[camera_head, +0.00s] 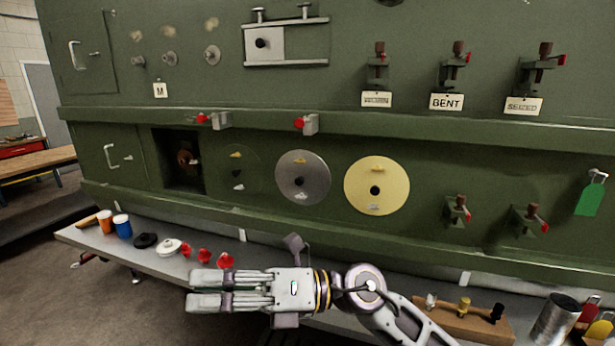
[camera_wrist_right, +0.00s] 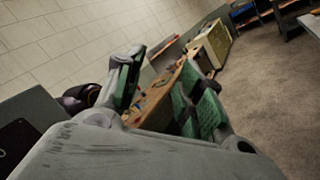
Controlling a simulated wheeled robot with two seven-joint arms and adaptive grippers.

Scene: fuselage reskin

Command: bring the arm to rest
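My right arm (camera_head: 405,318) comes in from the lower right in the head view and reaches left across the front of the grey shelf (camera_head: 262,255). My right gripper (camera_head: 192,290) points left, with its two fingers apart and nothing visible between them. In the right wrist view, the green-padded fingers of the gripper (camera_wrist_right: 165,92) stand apart with the background showing in the gap. In the head view the gripper hides part of the shelf. My left gripper shows in neither view.
A green panel wall (camera_head: 270,100) with discs, clamps and tags rises behind the shelf. Small red pieces (camera_head: 204,254), a white round piece (camera_head: 168,247) and a blue cup (camera_head: 122,226) stand left of the gripper. A wooden block with tools (camera_head: 463,318) and a metal cup (camera_head: 556,320) stand right.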

